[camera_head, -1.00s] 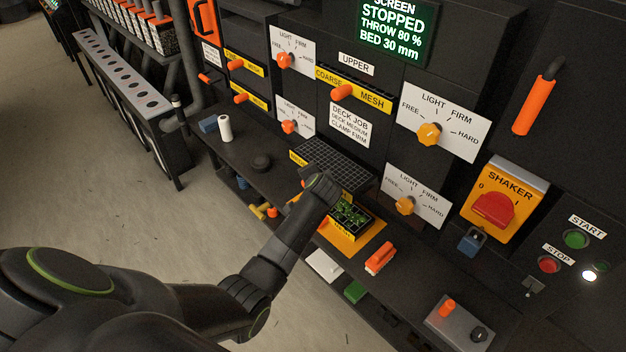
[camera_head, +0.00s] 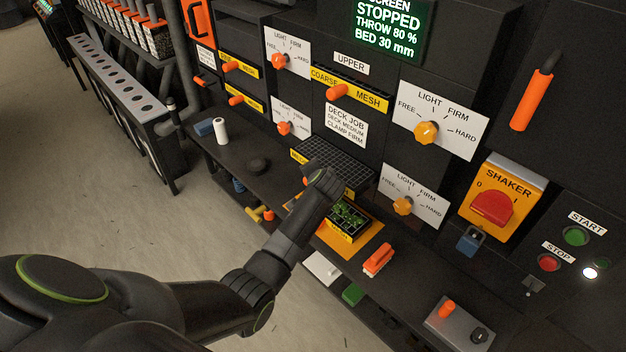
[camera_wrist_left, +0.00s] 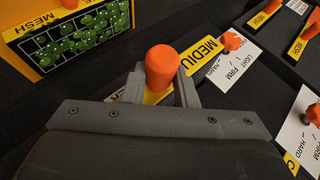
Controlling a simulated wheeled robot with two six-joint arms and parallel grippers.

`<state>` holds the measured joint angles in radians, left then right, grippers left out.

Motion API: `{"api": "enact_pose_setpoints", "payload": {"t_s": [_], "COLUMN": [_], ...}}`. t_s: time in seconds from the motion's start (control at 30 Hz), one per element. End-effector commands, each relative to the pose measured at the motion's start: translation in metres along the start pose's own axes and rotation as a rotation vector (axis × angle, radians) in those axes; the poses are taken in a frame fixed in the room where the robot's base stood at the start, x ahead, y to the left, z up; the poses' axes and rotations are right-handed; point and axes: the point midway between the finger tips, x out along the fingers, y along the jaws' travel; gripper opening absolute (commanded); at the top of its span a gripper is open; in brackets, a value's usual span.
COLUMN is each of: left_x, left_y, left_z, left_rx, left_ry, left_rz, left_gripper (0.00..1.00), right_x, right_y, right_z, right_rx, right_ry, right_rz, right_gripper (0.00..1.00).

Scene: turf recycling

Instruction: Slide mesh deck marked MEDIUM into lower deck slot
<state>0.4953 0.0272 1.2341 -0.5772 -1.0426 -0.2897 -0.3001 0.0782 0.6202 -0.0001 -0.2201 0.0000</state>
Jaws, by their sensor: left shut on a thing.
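The mesh deck (camera_head: 338,158) is a dark grid with a yellow front strip. It lies roughly level at the machine front, below the deck job card, with its far edge by the lower opening. That opening is hidden, so I cannot tell how far in the deck sits. In the left wrist view its yellow label (camera_wrist_left: 204,58) reads "MEDIU", the rest covered. My left gripper (camera_wrist_left: 162,85) is shut on the deck's orange handle (camera_wrist_left: 162,66). In the head view my left gripper (camera_head: 312,176) is at the deck's front edge. My right gripper is not in view.
A COARSE MESH deck (camera_head: 348,91) fills the upper slot. Clamp knobs (camera_head: 402,206) flank the lower slot. Below the deck, a yellow-labelled mesh tray with green pieces (camera_head: 348,219) sits on the shelf. An orange-handled brush (camera_head: 378,258) and a white cylinder (camera_head: 220,130) stand apart.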

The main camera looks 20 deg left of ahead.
Motion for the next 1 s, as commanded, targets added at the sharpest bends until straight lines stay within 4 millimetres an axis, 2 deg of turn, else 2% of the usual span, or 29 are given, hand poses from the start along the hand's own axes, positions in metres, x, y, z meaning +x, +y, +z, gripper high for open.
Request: {"api": "enact_pose_setpoints", "payload": {"t_s": [1.0], "left_x": [0.01], "left_y": [-0.001], "left_z": [-0.023], "left_rx": [-0.002], "left_ry": [0.006], "left_rz": [-0.005], "left_gripper": [0.0], "right_x": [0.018], "right_y": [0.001], "right_z": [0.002], "right_rx": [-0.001], "right_ry": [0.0], "right_rz": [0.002], "right_gripper": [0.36]}}
